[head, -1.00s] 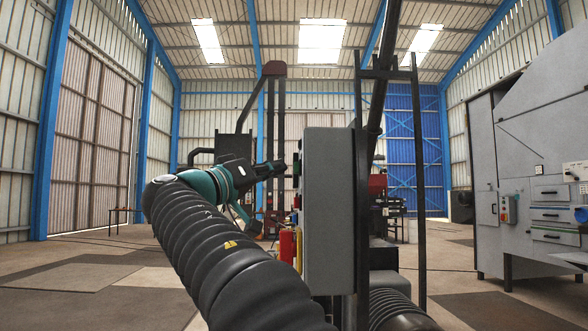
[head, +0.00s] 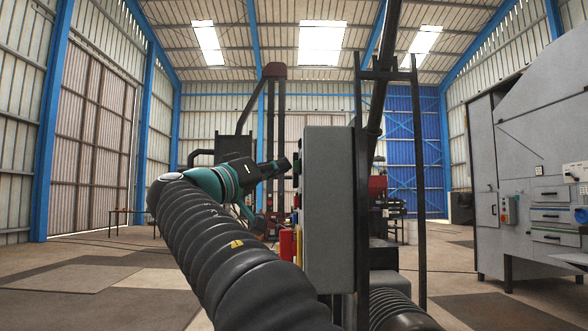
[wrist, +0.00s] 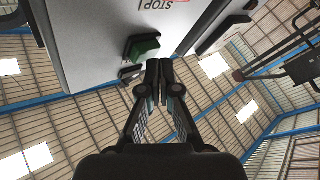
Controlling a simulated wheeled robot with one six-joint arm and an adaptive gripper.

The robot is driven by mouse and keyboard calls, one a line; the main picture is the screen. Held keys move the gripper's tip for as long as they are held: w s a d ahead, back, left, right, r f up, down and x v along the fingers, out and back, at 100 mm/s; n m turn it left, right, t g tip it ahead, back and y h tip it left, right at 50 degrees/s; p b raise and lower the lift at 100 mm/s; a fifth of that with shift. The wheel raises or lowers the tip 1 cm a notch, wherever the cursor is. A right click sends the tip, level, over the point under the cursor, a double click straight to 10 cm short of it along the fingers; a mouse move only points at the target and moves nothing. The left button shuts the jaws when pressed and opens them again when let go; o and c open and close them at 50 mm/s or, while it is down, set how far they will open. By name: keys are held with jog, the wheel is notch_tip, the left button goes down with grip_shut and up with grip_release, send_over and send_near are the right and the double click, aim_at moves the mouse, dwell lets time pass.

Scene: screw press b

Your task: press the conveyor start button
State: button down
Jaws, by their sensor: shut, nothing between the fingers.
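A grey control box (head: 328,210) stands upright in the middle of the head view, its button face turned left and seen nearly edge-on. In the wrist view, a green button (wrist: 143,47) in a dark surround sticks out from the light box face (wrist: 90,30). A label reading STOP (wrist: 178,3) is cut by the top edge. I cannot read any label naming the green button. My gripper (wrist: 160,66) is shut and empty, its fingertips close beside the green button; I cannot tell whether they touch. In the head view, my gripper (head: 284,164) is at the box's left side.
Red and yellow parts (head: 288,243) sit low at the box's left side. Dark upright posts (head: 418,190) stand right of the box. A large grey machine (head: 530,190) stands at the far right. The floor on the left is open.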

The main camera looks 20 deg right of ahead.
jog(key=shift+s+d, duration=0.1)
jog(key=shift+d, duration=0.3)
dwell(0.7)
jog(key=shift+a, duration=0.1)
jog(key=shift+w+a, duration=0.25)
jog(key=shift+a, duration=0.45)
jog(key=shift+a, duration=0.1)
jog(key=shift+w+a+p, duration=0.25)
jog(key=shift+a+p, duration=0.05)
jog(key=shift+a, duration=0.45)
jog(key=shift+w+a+p, duration=0.25)
jog(key=shift+a+p, duration=0.05)
jog(key=shift+a, duration=0.5)
jog(key=shift+w+a+p, duration=0.25)
jog(key=shift+a+p, duration=0.05)
jog(key=shift+a, duration=0.45)
